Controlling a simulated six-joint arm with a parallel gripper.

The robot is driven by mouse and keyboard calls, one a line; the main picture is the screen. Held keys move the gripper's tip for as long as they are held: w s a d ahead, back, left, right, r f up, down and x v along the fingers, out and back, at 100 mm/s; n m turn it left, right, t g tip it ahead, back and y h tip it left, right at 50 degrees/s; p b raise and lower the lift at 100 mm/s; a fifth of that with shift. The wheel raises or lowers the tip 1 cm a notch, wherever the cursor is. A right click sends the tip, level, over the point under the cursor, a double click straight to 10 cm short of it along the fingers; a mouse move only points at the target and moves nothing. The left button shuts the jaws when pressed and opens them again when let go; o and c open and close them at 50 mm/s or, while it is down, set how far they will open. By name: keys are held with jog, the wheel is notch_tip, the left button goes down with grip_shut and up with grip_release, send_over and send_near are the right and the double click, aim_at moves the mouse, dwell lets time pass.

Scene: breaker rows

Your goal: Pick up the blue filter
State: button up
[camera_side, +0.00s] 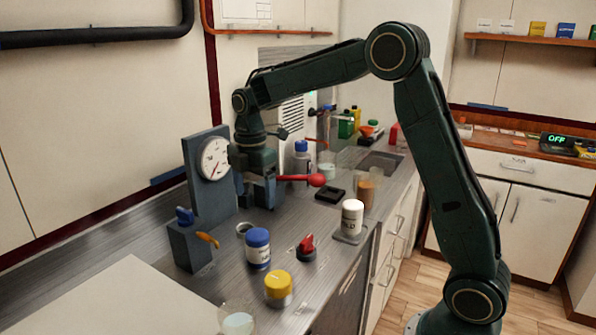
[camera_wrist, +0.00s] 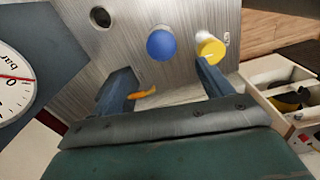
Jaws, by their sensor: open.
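The blue filter (camera_side: 257,248) is a small upright cylinder with a blue top and a pale label band, standing on the metal counter. In the wrist view its round blue top (camera_wrist: 161,45) shows beyond the fingertips, roughly between them. My gripper (camera_side: 258,198) is above the counter and behind the filter, beside the dial gauge. In the wrist view my gripper (camera_wrist: 165,82) has its two fingers wide apart with nothing held between them. It does not touch the filter.
A yellow-capped jar (camera_side: 278,287) and a red knob (camera_side: 306,247) stand close to the filter. The gauge (camera_side: 214,160) with its grey panel is left of my gripper. A red-balled lever (camera_side: 315,180) is to the right. A white canister (camera_side: 352,218) stands farther right.

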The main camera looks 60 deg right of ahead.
aim_at(256, 232)
jog(key=shift+f, duration=4.3)
jog(key=shift+s+a+f, duration=0.1)
jog(key=shift+f, duration=1.2)
jog(key=shift+a+f, duration=0.1)
jog(key=shift+f, duration=1.2)
jog(key=c, duration=1.3)
jog(key=shift+r, duration=0.2)
notch_tip(256, 232, up, 20)
jog(key=shift+f, duration=0.1)
